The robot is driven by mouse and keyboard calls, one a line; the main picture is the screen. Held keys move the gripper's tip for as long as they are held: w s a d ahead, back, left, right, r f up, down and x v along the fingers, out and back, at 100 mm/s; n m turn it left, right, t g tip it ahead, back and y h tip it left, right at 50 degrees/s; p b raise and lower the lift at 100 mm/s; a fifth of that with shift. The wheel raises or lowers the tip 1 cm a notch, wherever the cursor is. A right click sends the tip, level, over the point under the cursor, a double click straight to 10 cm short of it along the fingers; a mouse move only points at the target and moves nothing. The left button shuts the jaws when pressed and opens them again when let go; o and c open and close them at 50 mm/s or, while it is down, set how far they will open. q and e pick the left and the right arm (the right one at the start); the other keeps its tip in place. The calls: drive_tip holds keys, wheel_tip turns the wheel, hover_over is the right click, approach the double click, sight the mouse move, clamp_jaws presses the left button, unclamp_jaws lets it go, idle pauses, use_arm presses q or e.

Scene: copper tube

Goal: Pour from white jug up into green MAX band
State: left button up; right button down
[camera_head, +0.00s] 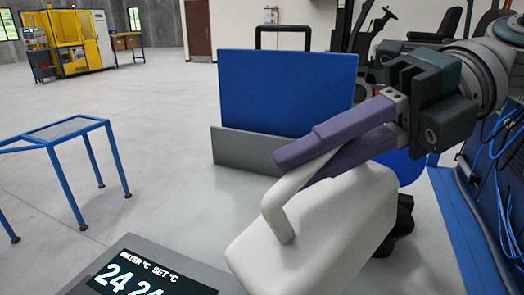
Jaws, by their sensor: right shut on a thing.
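The white jug (325,240) is at the lower middle of the head view, cut off by the bottom edge. Its body looks slanted, but I cannot tell how far it is tilted. My right gripper (300,168) comes in from the right, its two purple fingers shut on the jug's handle. The jug's opening and any liquid are not visible. No green MAX band shows. My left gripper is out of view.
A panel with a display (130,275) reading water and set temperatures, 24, is at the bottom left, close to the jug. Behind the jug stand a blue panel (285,90) and a low grey plate (240,151). A blue-framed table (65,130) is at left.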

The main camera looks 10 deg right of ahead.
drive_tip(key=shift+w+d+b, duration=0.1)
drive_tip(key=shift+d+b, duration=0.05)
drive_tip(key=shift+b, duration=0.15)
idle(0.7)
drive_tip(key=shift+w+d+y+b, duration=0.1)
drive_tip(key=shift+d+y+b, duration=0.1)
drive_tip(key=shift+y+b, duration=0.2)
idle(0.8)
drive_tip(key=shift+d+r, duration=0.1)
drive_tip(key=shift+r, duration=0.1)
drive_tip(key=shift+w+d+r+y, duration=0.1)
drive_tip(key=shift+d+r+y, duration=0.05)
drive_tip(key=shift+r+y, duration=0.15)
idle(0.9)
drive_tip(key=shift+w+d+r+m+b, duration=0.1)
drive_tip(key=shift+d+r+m+b, duration=0.2)
drive_tip(key=shift+b, duration=0.1)
idle(0.8)
drive_tip(key=shift+r+y, duration=0.1)
drive_tip(key=shift+y, duration=0.2)
drive_tip(key=shift+w+d+r+b, duration=0.15)
drive_tip(key=shift+d+r+b, duration=0.05)
drive_tip(key=shift+b, duration=0.1)
idle(0.8)
drive_tip(key=shift+w+d+r+g+y, duration=0.1)
drive_tip(key=shift+d+r+g+y, duration=0.2)
drive_tip(key=shift+y, duration=0.1)
idle(0.8)
